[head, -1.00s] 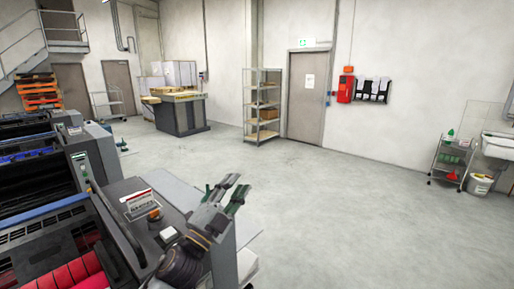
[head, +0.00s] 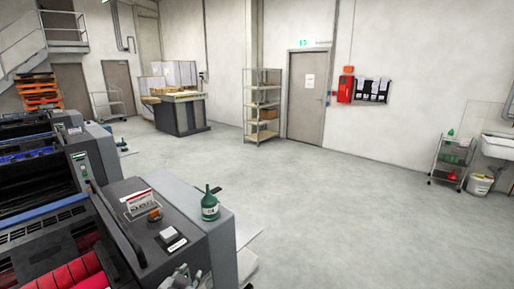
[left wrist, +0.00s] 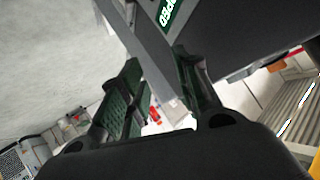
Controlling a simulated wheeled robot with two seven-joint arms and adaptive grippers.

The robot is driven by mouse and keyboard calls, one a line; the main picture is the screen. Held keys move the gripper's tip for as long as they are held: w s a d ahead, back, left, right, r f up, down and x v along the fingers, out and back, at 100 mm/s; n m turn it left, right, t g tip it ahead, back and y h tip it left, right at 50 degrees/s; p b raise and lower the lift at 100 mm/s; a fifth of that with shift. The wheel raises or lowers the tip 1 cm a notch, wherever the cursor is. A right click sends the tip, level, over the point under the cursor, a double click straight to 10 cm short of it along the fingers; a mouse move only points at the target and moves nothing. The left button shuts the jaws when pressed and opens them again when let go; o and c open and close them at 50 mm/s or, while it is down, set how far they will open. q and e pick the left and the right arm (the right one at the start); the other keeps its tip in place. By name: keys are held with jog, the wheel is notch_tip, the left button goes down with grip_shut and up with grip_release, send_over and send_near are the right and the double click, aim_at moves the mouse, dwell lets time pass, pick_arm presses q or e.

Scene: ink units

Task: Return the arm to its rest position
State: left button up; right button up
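My left gripper (head: 184,274) shows at the bottom edge of the head view, low in front of the printing press's end; most of its arm is out of the picture. In the left wrist view its two green-padded fingers (left wrist: 158,75) stand apart with nothing held between them. A grey edge and a dark panel with white lettering on green lie beyond the fingers. A dark green bottle with a pointed top (head: 210,207) stands upright on the press's end ledge, apart from the gripper. My right gripper is not in view.
The printing press (head: 120,225) fills the lower left, close to my left arm. Open grey floor (head: 350,220) lies to the right. A shelf rack (head: 262,105), a control desk (head: 180,112) and a small cart (head: 452,160) stand farther off.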

pick_arm(q)
jog(key=s+a+f+n+g, duration=0.1)
jog(key=s+f+g, duration=0.4)
jog(key=s, duration=0.4)
jog(key=s+a+f+n+g, duration=0.1)
jog(key=s+f+g, duration=0.2)
jog(key=s+f, duration=0.55)
jog(key=s+f+g, duration=0.1)
jog(key=s+f, duration=0.2)
jog(key=f, duration=2.8)
jog(key=s+a+f, duration=0.3)
jog(key=s+f, duration=0.7)
jog(key=s, duration=0.1)
jog(key=s+a+f+g, duration=0.1)
jog(key=s+a+f, duration=0.2)
jog(key=s+f, duration=0.7)
jog(key=shift+s+g, duration=0.3)
jog(key=shift+s, duration=0.3)
jog(key=shift+f, duration=0.1)
jog(key=shift+c, duration=0.5)
